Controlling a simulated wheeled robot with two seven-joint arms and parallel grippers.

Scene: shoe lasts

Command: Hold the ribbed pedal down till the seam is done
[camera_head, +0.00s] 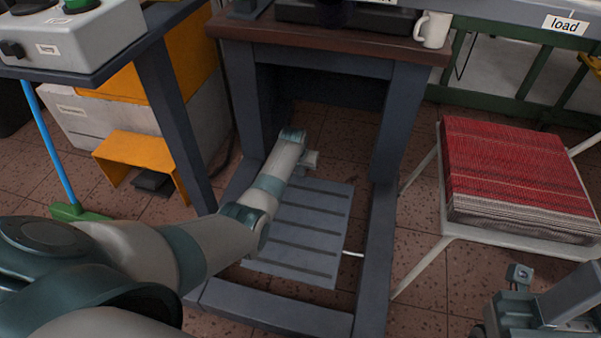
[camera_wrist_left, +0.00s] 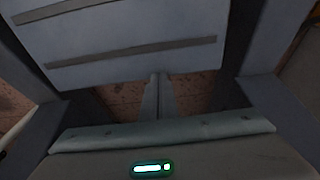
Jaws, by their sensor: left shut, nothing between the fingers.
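The ribbed pedal (camera_head: 300,238) is a wide grey plate with dark raised strips, low between the legs of the work table. My left arm reaches over its left side, and the hand is at its far end, under the table. In the left wrist view the pedal (camera_wrist_left: 130,62) fills the upper part. My left gripper (camera_wrist_left: 158,78) is shut and empty, with its fingertips at the pedal's near edge in that view. I cannot tell whether they touch it. The seam is not in view. My right gripper is only partly in view at the lower right, its fingers unclear.
The work table (camera_head: 330,48) has dark blue legs and a low front bar (camera_head: 275,308). A white mug (camera_head: 432,29) stands on its edge. A stool with a red woven seat (camera_head: 515,180) is at the right. An orange guard (camera_head: 132,158) covers a small dark pedal (camera_head: 152,181) at the left.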

